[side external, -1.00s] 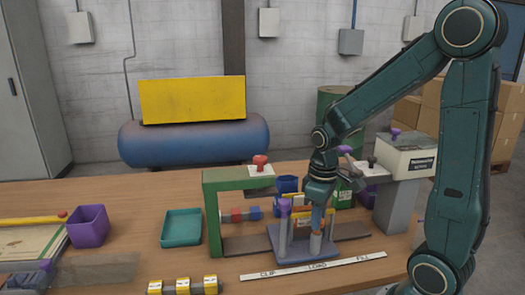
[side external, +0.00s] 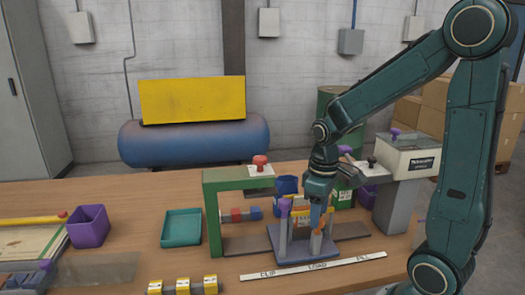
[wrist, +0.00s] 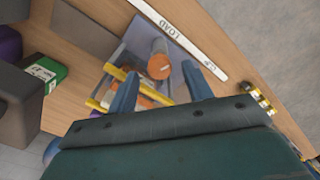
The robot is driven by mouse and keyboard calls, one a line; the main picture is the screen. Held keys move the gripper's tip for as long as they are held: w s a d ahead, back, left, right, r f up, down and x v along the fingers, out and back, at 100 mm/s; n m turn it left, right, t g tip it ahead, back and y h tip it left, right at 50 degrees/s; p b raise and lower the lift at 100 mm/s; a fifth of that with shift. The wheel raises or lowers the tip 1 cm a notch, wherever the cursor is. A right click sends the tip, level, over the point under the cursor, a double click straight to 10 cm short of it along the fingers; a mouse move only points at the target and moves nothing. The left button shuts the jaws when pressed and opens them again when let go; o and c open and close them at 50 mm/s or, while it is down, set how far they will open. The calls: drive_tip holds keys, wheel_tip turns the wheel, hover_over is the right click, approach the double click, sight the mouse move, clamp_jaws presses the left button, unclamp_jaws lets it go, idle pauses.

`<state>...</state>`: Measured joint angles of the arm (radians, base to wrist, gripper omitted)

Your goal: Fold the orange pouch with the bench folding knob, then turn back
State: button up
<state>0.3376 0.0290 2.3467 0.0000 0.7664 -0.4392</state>
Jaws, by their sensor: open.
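My gripper (side external: 318,214) is open and points down over the blue-grey fixture plate (side external: 345,231) by the LOAD mark. In the wrist view its two blue fingers (wrist: 160,92) stand apart. A grey post with a round orange top (wrist: 159,66), seemingly the folding knob, shows just beyond the fingertips, not clamped. Orange material, likely the pouch (wrist: 148,101), lies between the fingers beside a yellow bar (wrist: 119,74). In the side view an orange strip (side external: 300,213) shows left of the fingers, between grey posts. The fingers hide part of the pouch and knob, so its fold cannot be told.
A green frame with a red knob (side external: 260,161) stands left of the fixture. A grey column with a white box (side external: 407,157) stands right. A label strip (side external: 312,266) lies in front. A teal tray (side external: 181,228) and purple bin (side external: 88,226) sit further left.

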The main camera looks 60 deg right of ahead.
wheel_tip(320, 180, up, 12)
drive_tip(key=shift+r, duration=0.25)
idle(0.4)
idle(0.3)
drive_tip(key=m, duration=1.6)
drive_tip(key=shift+f, duration=0.15)
drive_tip(key=shift+f, duration=0.1)
drive_tip(key=shift+f, duration=6.8)
drive_tip(key=c, duration=1)
